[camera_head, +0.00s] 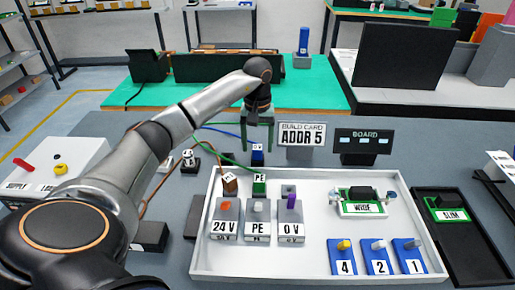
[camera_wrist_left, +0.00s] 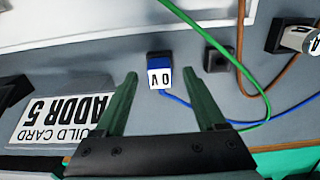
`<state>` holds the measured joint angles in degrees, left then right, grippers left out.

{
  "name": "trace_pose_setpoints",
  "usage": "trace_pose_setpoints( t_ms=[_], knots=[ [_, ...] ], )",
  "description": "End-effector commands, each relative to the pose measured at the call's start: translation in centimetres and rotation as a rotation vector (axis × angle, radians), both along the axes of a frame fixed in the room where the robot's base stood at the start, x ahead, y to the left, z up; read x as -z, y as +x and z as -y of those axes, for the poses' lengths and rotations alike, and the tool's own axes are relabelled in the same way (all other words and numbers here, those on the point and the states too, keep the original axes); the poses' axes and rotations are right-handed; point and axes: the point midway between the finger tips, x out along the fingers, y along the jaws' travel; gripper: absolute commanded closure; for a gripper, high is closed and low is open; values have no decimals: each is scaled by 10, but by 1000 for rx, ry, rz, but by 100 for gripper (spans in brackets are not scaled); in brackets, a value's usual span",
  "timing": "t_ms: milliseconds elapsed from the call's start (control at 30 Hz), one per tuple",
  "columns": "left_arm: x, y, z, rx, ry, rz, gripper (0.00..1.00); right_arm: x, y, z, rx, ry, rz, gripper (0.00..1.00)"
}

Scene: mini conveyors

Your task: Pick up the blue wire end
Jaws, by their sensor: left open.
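The blue wire end (camera_head: 257,156) is a small blue block with a white label, on the grey table just behind the white tray. In the left wrist view the blue wire end (camera_wrist_left: 160,76) reads "0 V" upside down, and a thin blue wire runs from it to the right. My left gripper (camera_head: 258,146) is open above it, green fingers pointing down. In the left wrist view the fingertips of the gripper (camera_wrist_left: 160,73) appear on either side of the block, with nothing held. The remaining height is hard to judge. My right gripper is out of view.
The white tray (camera_head: 313,258) holds grey terminals marked 24 V, PE and 0 V, a WIDE board and blue numbered blocks. The build card (camera_head: 302,135) stands close beside the gripper.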

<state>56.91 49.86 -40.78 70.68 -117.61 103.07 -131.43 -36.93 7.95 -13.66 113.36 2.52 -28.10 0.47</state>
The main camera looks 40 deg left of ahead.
Motion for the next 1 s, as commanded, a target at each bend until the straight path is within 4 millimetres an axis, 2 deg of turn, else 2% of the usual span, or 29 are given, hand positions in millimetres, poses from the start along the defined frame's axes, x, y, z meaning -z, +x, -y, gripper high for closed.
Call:
trace_pose_setpoints(
  t_ms=[133, 400, 1000],
  knots=[
    [15, 0, 0, 0, 0, 0, 28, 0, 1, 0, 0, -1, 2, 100],
    [17, 0, 0, -1, 1, 2, 29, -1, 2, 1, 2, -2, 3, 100],
    [17, 0, 0, -1, 1, 1, 96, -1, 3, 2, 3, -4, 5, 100]
  ],
)
